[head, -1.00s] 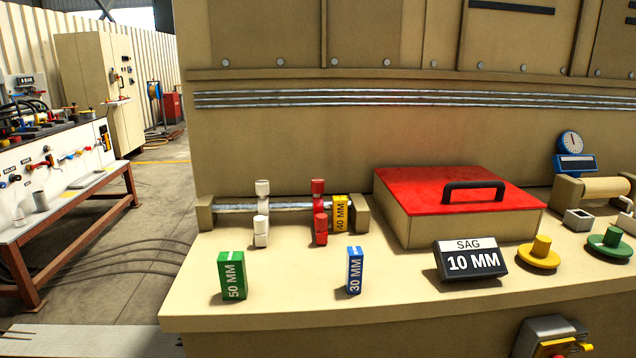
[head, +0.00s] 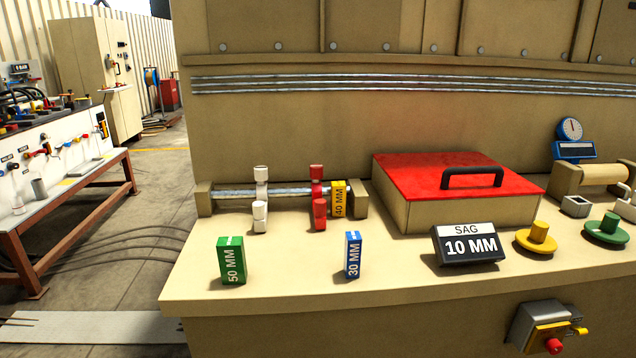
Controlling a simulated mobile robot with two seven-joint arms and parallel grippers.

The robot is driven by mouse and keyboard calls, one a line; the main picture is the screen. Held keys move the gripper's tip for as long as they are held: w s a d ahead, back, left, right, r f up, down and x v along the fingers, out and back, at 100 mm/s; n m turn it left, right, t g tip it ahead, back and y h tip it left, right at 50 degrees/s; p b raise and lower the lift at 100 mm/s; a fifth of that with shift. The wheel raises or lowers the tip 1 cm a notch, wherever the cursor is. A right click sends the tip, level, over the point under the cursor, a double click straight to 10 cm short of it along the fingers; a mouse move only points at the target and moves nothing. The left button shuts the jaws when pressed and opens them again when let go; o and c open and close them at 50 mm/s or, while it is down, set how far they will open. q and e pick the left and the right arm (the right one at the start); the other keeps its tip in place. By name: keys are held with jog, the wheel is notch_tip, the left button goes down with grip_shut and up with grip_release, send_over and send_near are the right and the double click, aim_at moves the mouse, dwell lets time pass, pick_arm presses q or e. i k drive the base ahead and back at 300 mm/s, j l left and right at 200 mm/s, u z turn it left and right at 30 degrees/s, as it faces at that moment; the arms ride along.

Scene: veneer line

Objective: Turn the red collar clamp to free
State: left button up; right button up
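The red collar clamp (head: 319,207) sits on a horizontal metal rod (head: 288,191) at the back left of the cream bench. Its upper red knob is above the rod and its lower red part hangs in front. A white collar clamp (head: 260,207) sits on the same rod to its left. A yellow 40 MM block (head: 339,198) is directly right of the red clamp, near the rod's right end support. I cannot tell whether they touch. Neither of my grippers shows in the head view.
A green 50 MM block (head: 231,260) and a blue 30 MM block (head: 353,255) stand in front of the rod. A red-lidded box (head: 430,212) with a black handle stands to the right. A SAG 10 MM sign (head: 468,246) and a yellow knob (head: 537,239) are further right.

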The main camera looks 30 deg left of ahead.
aim_at(316, 170)
jog(key=j+u, duration=0.1)
jog(key=u, duration=0.4)
jog(key=j+u, duration=0.15)
jog(key=u, duration=0.35)
jog(key=k, duration=0.05)
